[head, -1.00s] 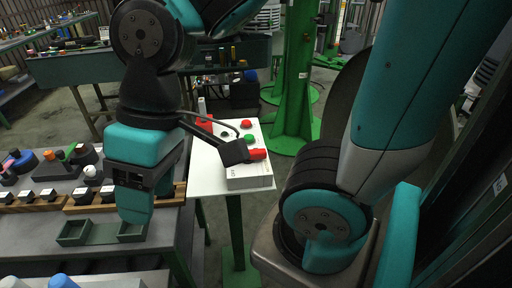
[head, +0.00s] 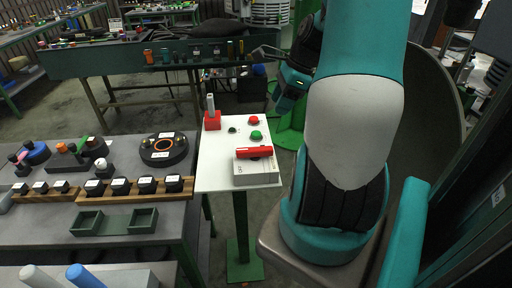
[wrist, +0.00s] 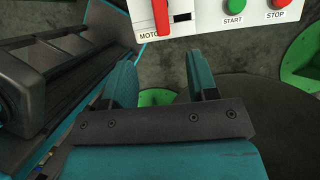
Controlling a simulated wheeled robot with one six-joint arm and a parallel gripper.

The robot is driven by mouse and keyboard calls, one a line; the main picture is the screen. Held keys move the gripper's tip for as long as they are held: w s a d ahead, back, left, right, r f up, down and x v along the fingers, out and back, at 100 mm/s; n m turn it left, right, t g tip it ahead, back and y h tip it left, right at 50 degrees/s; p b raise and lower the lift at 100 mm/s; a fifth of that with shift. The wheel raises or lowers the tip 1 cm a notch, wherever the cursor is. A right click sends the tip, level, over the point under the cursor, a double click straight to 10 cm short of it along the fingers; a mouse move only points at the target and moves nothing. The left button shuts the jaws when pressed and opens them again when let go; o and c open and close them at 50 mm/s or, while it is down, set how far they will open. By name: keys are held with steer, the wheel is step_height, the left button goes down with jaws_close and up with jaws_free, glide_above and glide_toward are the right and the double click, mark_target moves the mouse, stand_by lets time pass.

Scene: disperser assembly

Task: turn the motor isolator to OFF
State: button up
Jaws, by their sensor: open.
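The motor isolator is a white box with a long red handle (head: 254,152) at the near end of the white control panel (head: 218,168). In the head view the handle lies crosswise over the box. In the wrist view the red handle (wrist: 162,17) runs up and down at the top edge, beside a partly cut-off "MOTO" label. Its upper end is out of frame, and no ON or OFF mark is readable. My gripper (wrist: 162,78) is open and empty in the wrist view, with its fingers below the panel and apart from the handle.
A green START button (wrist: 233,6) and a red STOP button (wrist: 278,4) sit right of the isolator. A red block with a grey lever (head: 211,112) stands on the panel's far left corner. A grey bench (head: 60,222) with blocks and trays is at left.

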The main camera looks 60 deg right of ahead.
mark_target(256, 149)
steer(key=p+x, duration=0.1)
steer(key=x, duration=1.5)
steer(key=shift+a+f, duration=0.1)
steer(key=shift+f, duration=0.3)
steer(key=shift+c, duration=0.4)
steer(key=c, duration=0.8)
